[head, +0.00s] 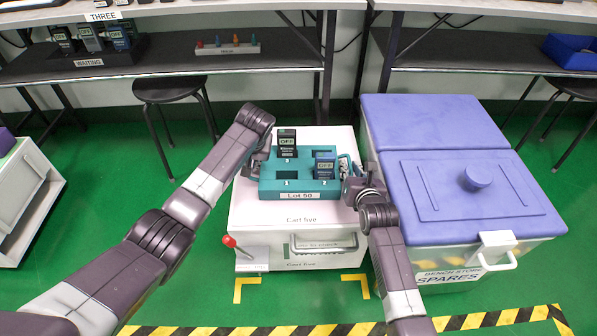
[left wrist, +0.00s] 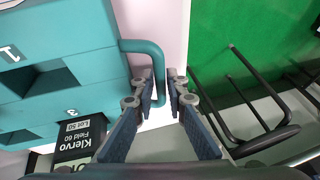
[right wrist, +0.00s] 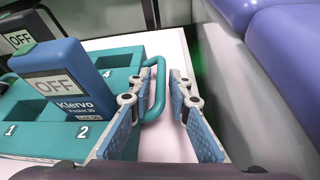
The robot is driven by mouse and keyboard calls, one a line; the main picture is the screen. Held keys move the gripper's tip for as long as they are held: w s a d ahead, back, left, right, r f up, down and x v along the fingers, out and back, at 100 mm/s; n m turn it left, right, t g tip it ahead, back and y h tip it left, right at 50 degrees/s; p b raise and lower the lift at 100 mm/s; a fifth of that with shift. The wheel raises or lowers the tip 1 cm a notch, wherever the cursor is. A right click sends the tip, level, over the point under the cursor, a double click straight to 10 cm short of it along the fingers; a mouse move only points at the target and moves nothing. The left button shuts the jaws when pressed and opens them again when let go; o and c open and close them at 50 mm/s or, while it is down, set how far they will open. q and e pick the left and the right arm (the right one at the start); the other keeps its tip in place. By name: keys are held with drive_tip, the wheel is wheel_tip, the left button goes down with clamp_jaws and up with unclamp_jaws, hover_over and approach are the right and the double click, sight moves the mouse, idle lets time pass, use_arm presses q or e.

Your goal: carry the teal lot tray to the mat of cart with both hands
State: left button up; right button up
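The teal lot tray (head: 262,187), labelled Lot 50, sits over the white top of cart five (head: 320,212). It carries a dark tester (head: 287,141) at the back and a blue tester (head: 325,166) at the right. My left gripper (left wrist: 163,82) has its fingers on either side of the tray's left handle (left wrist: 143,46), with a gap visible. My right gripper (right wrist: 160,85) is likewise open around the right handle (right wrist: 157,68), fingers apart from the bar. In the head view my left fingers are mostly hidden behind the arm. No separate mat shows on the cart.
A spares bin with a blue lid (head: 465,190) stands close to the right of the cart. A shelf (head: 180,62) runs behind, with a stool (head: 170,90) below it. A red-knobbed lever (head: 230,241) is on the cart's front left. Green floor is free at the left.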

use_arm(q)
drive_tip(key=shift+c, duration=0.7)
use_arm(e)
drive_tip(key=shift+c, duration=0.7)
use_arm(q)
clamp_jaws()
use_arm(e)
clamp_jaws()
